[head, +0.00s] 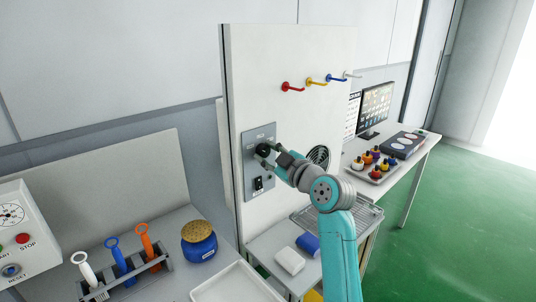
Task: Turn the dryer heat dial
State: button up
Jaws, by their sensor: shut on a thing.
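The dryer heat dial (262,150) is a black round knob on a grey control plate (248,166) on the white upright panel (290,56). My gripper (269,152) is at the dial and shut on it, reaching in from the right. The fingers and part of the dial cover each other, so the dial's pointer and setting cannot be read. A black rocker switch (258,183) sits lower on the same plate, below my gripper.
Red (292,87), yellow (316,81) and blue (337,78) hooks stick out above. A round vent (319,156) is behind my arm. A blue jar (199,242), a tool rack (125,277) and a white tray (235,287) stand below left. A wire shelf (370,216) is beside my arm.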

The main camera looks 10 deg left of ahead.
jog(key=m, duration=0.6)
jog(key=shift+w+g, duration=0.1)
jog(key=shift+g, duration=0.3)
jog(key=m, duration=0.5)
jog(key=shift+d+g, duration=0.15)
jog(key=shift+g, duration=0.15)
jog(key=m, duration=0.5)
jog(key=shift+w+g, duration=0.1)
jog(key=shift+g, duration=0.2)
jog(key=m+y, duration=0.1)
jog(key=m, duration=0.3)
jog(key=shift+w+d+m+g, duration=0.1)
jog(key=shift+m+g, duration=0.2)
jog(key=shift+m, duration=0.1)
jog(key=o, duration=1.1)
jog(key=shift+o, duration=0.2)
